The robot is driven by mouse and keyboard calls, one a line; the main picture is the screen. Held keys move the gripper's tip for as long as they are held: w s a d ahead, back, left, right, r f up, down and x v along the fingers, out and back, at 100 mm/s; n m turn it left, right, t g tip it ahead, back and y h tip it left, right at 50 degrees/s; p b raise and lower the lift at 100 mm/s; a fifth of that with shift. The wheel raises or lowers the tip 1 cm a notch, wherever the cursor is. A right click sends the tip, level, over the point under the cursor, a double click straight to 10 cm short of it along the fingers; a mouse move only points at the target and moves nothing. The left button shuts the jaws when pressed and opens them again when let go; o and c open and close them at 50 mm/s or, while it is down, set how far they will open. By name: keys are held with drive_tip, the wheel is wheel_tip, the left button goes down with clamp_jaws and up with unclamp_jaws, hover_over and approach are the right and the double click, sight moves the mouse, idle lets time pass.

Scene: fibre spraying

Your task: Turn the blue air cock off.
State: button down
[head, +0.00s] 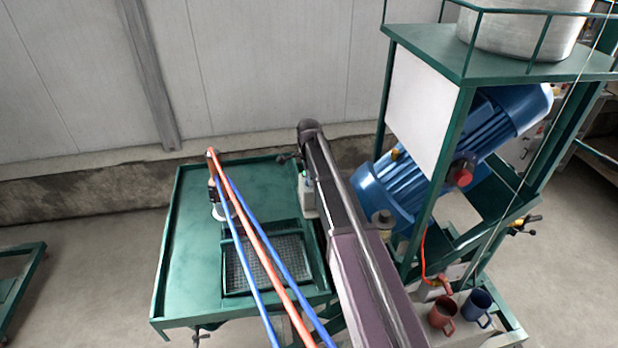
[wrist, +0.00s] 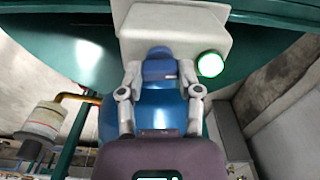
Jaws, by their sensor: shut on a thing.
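In the wrist view the blue air cock (wrist: 160,66) sits at the front of a pale grey box (wrist: 172,28), upright in the picture. My gripper (wrist: 160,75) has one finger on each side of it, and the fingertips are closed on its sides. A round lamp (wrist: 210,64) glows green on the box just right of the cock. In the head view my arm reaches away toward the green table, and it hides the gripper and the cock.
A green table (head: 192,250) with a dark grate (head: 235,272) stands left of my arm. Red and blue hoses (head: 262,252) cross in front of it. Right of my arm are a green frame with a blue motor (head: 385,188), a red mug (head: 442,314) and a blue mug (head: 477,306).

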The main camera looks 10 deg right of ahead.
drive_tip(key=n, duration=0.3)
drive_tip(key=shift+n, duration=0.4)
drive_tip(key=n, duration=0.4)
drive_tip(key=shift+n, duration=0.3)
drive_tip(key=n, duration=0.4)
drive_tip(key=shift+n, duration=0.3)
drive_tip(key=n, duration=0.3)
drive_tip(key=shift+s, duration=0.1)
drive_tip(key=shift+n, duration=0.4)
drive_tip(key=shift+c, duration=1.4)
unclamp_jaws()
drive_tip(key=shift+m, duration=0.4)
